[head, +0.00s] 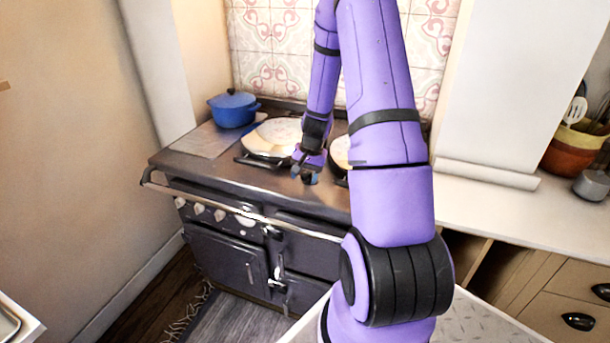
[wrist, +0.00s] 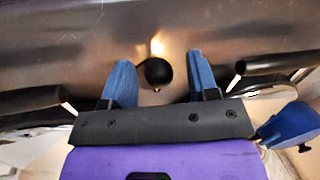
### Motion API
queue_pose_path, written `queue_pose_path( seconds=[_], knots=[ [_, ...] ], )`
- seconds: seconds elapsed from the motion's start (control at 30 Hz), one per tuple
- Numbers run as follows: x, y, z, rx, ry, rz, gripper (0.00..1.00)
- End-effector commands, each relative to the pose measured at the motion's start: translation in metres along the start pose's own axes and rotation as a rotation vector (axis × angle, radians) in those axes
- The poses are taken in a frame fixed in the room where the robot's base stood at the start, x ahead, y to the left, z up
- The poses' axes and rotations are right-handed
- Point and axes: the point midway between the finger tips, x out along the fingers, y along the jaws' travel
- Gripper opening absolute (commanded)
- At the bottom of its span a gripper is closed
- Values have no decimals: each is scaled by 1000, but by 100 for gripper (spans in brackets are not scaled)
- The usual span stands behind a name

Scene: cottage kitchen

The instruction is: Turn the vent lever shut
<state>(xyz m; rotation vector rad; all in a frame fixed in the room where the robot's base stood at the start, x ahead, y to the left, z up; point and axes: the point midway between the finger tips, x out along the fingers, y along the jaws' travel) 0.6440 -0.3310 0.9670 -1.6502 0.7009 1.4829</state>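A black round knob (wrist: 155,72) shows in the wrist view against the dark metal of the stove top. It looks like the end of the vent lever; the rest of the lever cannot be made out. My gripper (wrist: 160,64) is open, with one blue fingertip on each side of the knob and a visible gap to each. In the head view my gripper (head: 307,176) points down at the front of the stove top, between the two round hob lids, and it hides the knob or most of it.
The dark range cooker (head: 250,222) has a front rail (head: 250,212). A round hob lid (head: 274,137) lies left of my gripper, another partly behind my arm. A blue pot (head: 234,109) stands at the back left. The worktop (head: 500,207) at right is mostly clear.

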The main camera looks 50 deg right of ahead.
Motion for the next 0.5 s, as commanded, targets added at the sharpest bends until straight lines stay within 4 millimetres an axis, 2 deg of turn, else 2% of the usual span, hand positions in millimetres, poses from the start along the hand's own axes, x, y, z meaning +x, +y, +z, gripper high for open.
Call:
queue_pose_path(
  seconds=[0.27,0.5],
  knots=[
    [-8,0,0,0,2,0,54],
    [-45,0,-1,-2,4,0,54]
  ],
)
